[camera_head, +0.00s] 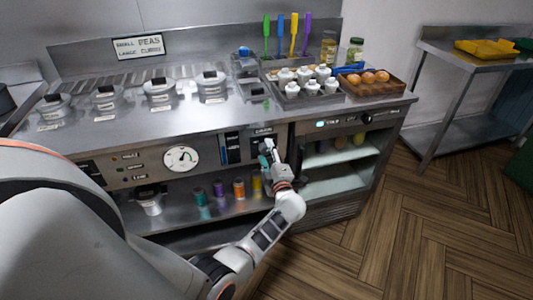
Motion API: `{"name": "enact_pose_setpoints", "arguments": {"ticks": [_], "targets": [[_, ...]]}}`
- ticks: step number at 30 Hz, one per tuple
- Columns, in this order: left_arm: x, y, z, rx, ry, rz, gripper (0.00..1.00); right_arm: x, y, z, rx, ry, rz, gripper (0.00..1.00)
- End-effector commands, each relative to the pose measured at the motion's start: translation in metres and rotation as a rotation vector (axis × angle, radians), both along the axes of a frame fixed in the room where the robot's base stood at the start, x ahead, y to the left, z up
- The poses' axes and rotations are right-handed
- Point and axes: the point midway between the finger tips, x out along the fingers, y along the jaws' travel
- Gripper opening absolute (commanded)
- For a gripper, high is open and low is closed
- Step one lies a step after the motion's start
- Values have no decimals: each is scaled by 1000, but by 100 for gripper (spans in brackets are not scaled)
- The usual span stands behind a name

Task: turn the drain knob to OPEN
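My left gripper (268,150) is at the front panel of the counter, just below a small dark label (264,130) too small to read. Its fingers point at the panel and cover most of what is behind them. A small teal-green part shows at the fingers; I cannot tell whether it is a knob or part of the gripper. The drain knob is not clearly visible, and its setting cannot be read. I cannot tell whether the fingers are open or shut, or touching anything. My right gripper is not in view.
A round dial (181,158) sits on the panel to the left. Small colored jars (239,188) stand on the shelf below. Lidded pans (159,90), a tray of white shakers (304,84) and a brown tray (391,86) stand on the counter.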

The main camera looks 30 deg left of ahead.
Motion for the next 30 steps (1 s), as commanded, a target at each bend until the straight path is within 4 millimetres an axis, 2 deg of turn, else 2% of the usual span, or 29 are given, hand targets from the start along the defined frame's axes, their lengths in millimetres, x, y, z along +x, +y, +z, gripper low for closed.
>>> {"name": "enact_pose_setpoints", "arguments": {"ticks": [8, 21, 30], "targets": [[-4, -5, 0, -1, -2, 0, 47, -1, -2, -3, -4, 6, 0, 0], [-44, -52, -2, -1, 0, 0, 47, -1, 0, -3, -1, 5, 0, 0], [-49, -57, -1, -1, -1, 0, 47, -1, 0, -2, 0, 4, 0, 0]]}}
